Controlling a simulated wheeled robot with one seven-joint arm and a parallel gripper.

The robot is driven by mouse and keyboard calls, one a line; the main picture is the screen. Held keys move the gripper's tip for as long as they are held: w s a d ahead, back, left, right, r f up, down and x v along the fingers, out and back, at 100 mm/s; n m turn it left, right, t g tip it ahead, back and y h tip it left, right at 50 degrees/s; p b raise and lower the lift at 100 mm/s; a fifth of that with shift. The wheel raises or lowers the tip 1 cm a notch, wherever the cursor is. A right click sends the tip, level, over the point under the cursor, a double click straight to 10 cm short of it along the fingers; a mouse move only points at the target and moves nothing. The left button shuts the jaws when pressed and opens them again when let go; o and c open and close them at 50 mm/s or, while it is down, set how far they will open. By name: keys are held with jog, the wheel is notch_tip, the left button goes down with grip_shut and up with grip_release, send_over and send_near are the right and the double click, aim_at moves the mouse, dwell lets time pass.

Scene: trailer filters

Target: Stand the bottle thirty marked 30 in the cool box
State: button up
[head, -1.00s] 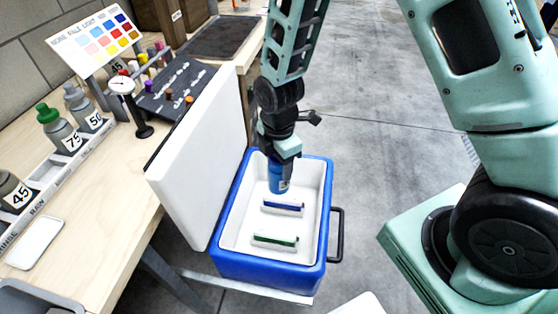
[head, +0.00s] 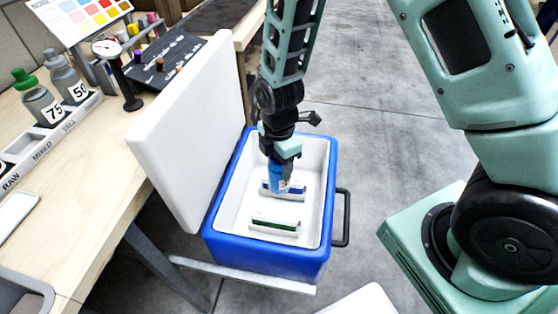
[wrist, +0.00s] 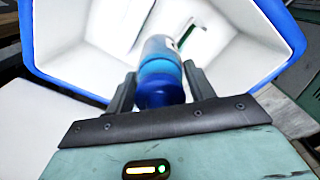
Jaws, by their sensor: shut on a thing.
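The cool box (head: 265,258) is blue outside and white inside, with its white lid (head: 187,140) raised on the left. My gripper (head: 280,162) is inside the box opening and shut on a blue-capped bottle (head: 278,180), held about upright. In the wrist view the bottle (wrist: 160,75) sits between both fingers, blue cap towards me, with part of a white label showing. Its number is not readable. In the head view the bottle covers part of a blue-marked holder (head: 297,187). I cannot tell whether the bottle touches the holder or floor.
A green-marked holder (head: 274,224) lies nearer in the box. A black handle (head: 341,217) sticks out on the right. Bottles marked 75 (head: 42,103) and 50 (head: 70,82) stand in a rack on the wooden bench (head: 100,205). A dial gauge (head: 118,60) stands behind.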

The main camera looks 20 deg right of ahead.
notch_tip(320, 180, down, 7)
jog(key=b, duration=0.5)
jog(key=shift+r, duration=0.15)
jog(key=shift+f+b, duration=1.7)
jog(key=shift+f, duration=0.75)
jog(key=o, duration=1.6)
jog(key=p, duration=1.6)
send_near(279, 179)
jog(key=w, duration=0.1)
jog(key=w+d+f, duration=0.1)
jog(key=shift+w+d+f, duration=0.1)
jog(key=shift+w+d, duration=0.05)
jog(key=shift+w, duration=0.2)
jog(key=shift+r+p, duration=0.75)
jog(key=shift+r, duration=0.4)
